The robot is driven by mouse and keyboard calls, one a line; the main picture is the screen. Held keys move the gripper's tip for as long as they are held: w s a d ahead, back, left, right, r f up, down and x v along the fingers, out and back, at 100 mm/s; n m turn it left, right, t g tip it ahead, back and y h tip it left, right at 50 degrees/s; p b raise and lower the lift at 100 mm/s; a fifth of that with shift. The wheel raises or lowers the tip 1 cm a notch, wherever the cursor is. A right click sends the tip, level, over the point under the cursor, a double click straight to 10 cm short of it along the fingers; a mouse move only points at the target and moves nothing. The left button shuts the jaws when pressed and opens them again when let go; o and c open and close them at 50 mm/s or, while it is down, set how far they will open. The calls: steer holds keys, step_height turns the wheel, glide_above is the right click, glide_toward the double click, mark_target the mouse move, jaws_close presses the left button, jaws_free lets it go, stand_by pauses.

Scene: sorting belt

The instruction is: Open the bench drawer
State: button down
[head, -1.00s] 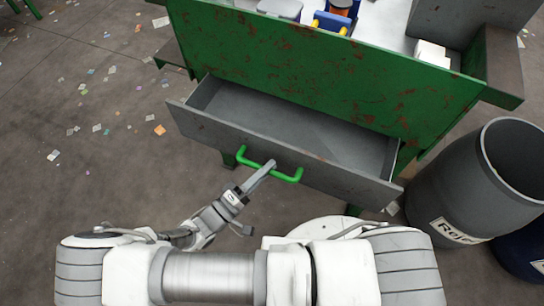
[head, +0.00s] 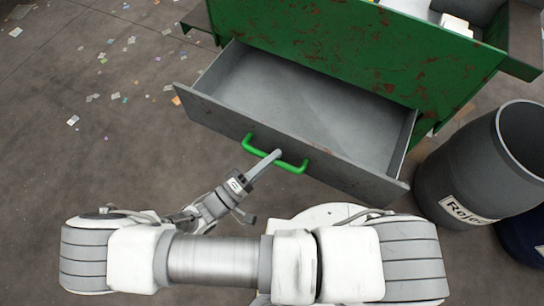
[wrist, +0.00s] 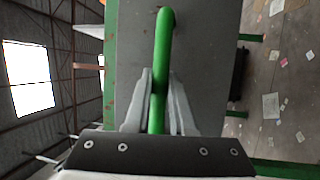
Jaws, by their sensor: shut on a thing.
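The grey bench drawer (head: 290,142) stands well out from the green, rust-flecked bench (head: 350,50) in the head view, and its inside looks empty. A green bar handle (head: 292,168) is fixed to its front. My gripper (head: 277,155) is at the middle of this handle. In the wrist view the handle (wrist: 164,40) runs between the two fingers of my gripper (wrist: 160,100), which are shut on it. The drawer front (wrist: 205,50) fills the area behind the handle.
A dark grey bin (head: 455,165) with a partly readable label stands close to the drawer's right end. A dark blue bin (head: 525,238) is beside it. Paper scraps (head: 72,120) litter the floor at the left, which is otherwise clear.

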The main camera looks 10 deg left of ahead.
steer(key=shift+s+a, duration=0.1)
steer(key=shift+s, duration=0.15)
stand_by(0.3)
steer(key=c, duration=0.8)
jaws_free()
steer(key=shift+o, duration=0.2)
steer(key=shift+s+a+f, duration=0.1)
steer(key=shift+a, duration=0.05)
